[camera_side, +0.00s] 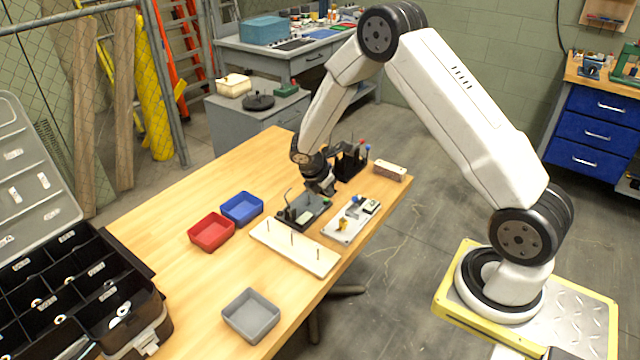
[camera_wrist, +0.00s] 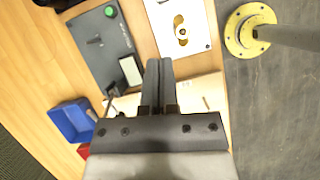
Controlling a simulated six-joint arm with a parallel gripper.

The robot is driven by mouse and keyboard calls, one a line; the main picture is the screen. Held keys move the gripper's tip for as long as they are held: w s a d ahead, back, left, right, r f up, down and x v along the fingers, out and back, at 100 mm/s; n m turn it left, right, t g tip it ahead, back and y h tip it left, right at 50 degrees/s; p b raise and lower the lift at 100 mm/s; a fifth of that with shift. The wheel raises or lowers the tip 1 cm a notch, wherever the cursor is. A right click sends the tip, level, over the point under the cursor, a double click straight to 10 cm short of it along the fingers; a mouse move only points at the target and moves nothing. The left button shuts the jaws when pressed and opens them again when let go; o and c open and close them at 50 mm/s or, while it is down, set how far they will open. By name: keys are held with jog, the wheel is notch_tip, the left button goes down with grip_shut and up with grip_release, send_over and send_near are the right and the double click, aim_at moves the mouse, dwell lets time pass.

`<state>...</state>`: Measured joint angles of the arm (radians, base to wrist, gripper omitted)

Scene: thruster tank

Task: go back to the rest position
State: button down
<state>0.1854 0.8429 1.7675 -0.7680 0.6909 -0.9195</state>
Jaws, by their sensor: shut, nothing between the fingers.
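My gripper (camera_side: 325,188) is above the wooden table (camera_side: 165,225), over the dark grey plate (camera_side: 296,216) and close to the white board with pegs (camera_side: 276,243). In the wrist view my gripper (camera_wrist: 159,62) points down with its two fingers together and nothing between them. The dark grey plate (camera_wrist: 86,62) carries a green button and a small pale block. A white plate (camera_wrist: 190,45) with a brass part lies beside it; in the side view this white plate (camera_side: 338,227) is right of my gripper.
A red bin (camera_side: 211,232), a blue bin (camera_side: 241,209) and a grey bin (camera_side: 251,315) stand on the table. A black holder (camera_side: 349,163) and a wooden block (camera_side: 389,171) are at its far right. An open compartment case (camera_side: 120,290) is at the left.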

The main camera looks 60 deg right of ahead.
jog(key=s+a+r+m+t+y, duration=0.3)
jog(key=s+a+r+m+y, duration=0.2)
jog(key=s+a+r+m, duration=0.7)
jog(key=s+a+m, duration=0.3)
jog(key=a, duration=0.1)
jog(key=shift+r+m+t, duration=0.2)
jog(key=shift+m+t, duration=0.1)
jog(key=shift+m, duration=0.1)
